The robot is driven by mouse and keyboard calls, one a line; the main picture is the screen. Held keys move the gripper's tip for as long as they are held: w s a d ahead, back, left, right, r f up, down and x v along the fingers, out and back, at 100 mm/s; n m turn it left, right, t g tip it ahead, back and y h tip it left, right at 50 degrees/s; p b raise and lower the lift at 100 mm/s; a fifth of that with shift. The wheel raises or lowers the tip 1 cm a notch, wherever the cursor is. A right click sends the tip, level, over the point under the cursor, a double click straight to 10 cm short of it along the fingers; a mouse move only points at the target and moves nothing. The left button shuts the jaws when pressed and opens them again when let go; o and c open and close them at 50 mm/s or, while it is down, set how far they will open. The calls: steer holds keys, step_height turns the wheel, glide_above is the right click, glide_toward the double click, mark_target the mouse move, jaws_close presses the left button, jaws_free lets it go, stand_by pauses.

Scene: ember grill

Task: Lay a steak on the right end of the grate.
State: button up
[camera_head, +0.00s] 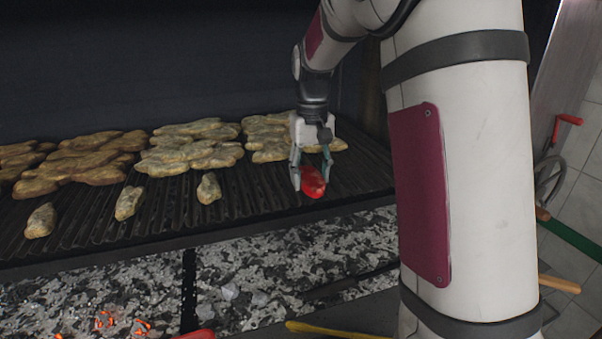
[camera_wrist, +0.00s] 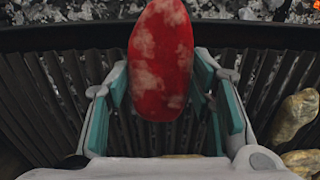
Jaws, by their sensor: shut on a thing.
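A raw red steak (camera_head: 313,181) with pale marbling is between the fingers of my gripper (camera_head: 311,174), at the right part of the dark ribbed grate (camera_head: 358,180). The wrist view shows the steak (camera_wrist: 161,60) lengthwise between the teal finger pads of my gripper (camera_wrist: 170,103), its far end reaching toward the grate's front edge. My gripper is shut on it. The steak is right over the grate bars; I cannot tell whether it touches them.
Several browned pieces of meat (camera_head: 190,145) lie in groups along the back of the grate, and single small pieces (camera_head: 209,188) lie nearer the front. Ash and glowing coals (camera_head: 130,322) are below. Bars right of the gripper are bare.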

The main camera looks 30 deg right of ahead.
steer(key=w, duration=0.5)
steer(key=w+d, duration=0.1)
steer(key=w, duration=0.2)
steer(key=shift+d+f, duration=0.1)
steer(key=shift+f, duration=0.3)
steer(key=shift+f+p, duration=0.6)
steer(key=shift+f, duration=1.1)
steer(key=shift+f, duration=0.15)
steer(key=o, duration=1.3)
step_height(320, 180, up, 8)
steer(key=shift+f+b, duration=0.1)
steer(key=shift+b, duration=0.55)
steer(key=shift+s, duration=0.1)
